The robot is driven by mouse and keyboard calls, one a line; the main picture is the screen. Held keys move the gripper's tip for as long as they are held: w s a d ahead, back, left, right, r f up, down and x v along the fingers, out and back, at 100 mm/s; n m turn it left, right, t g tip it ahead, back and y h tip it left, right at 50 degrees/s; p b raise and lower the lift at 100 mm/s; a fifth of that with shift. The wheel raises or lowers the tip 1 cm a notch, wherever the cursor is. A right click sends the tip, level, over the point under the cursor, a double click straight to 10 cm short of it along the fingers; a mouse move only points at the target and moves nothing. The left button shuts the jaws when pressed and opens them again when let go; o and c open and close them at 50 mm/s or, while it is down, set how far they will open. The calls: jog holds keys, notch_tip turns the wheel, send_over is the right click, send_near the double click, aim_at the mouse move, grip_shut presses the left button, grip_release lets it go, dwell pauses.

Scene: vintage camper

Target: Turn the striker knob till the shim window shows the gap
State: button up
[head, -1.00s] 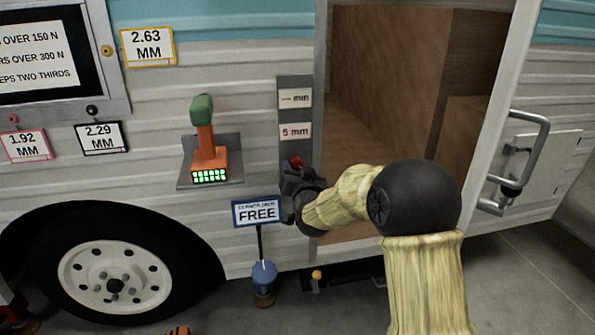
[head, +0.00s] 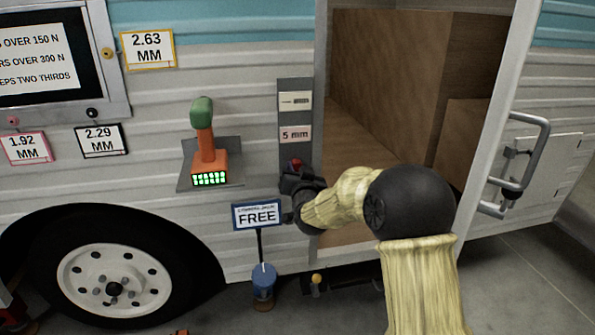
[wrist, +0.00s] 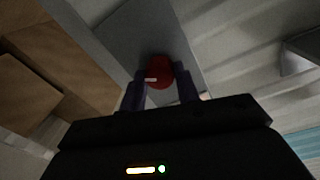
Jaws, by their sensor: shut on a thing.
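The red striker knob (wrist: 160,72) sits between the two fingers of my gripper (wrist: 160,88) in the wrist view, and the fingers are shut on it. In the head view my gripper (head: 295,178) is at the bottom of the grey striker plate (head: 295,151), beside the door opening, with a bit of the red knob (head: 296,164) showing above it. On the plate, an upper window (head: 295,101) shows a dash-like marking whose text I cannot read clearly. The window below it (head: 295,134) reads "5 mm".
An orange and green cordless tool (head: 206,150) stands on a small shelf left of the plate. A sign reading FREE (head: 257,215) stands on a blue-based post below. Tags reading 2.63, 2.29 and 1.92 MM hang left. The door (head: 515,120) stands open at right.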

jog(key=shift+n, duration=0.4)
jog(key=n, duration=0.4)
jog(key=shift+p, duration=0.35)
jog(key=n, duration=0.5)
jog(key=n+p, duration=0.1)
jog(key=n, duration=0.3)
jog(key=shift+f+n+y, duration=0.1)
jog(key=shift+n+y, duration=0.2)
jog(key=shift+y, duration=0.1)
jog(key=shift+n, duration=1.9)
jog(key=o, duration=1)
jog(key=shift+c, duration=0.2)
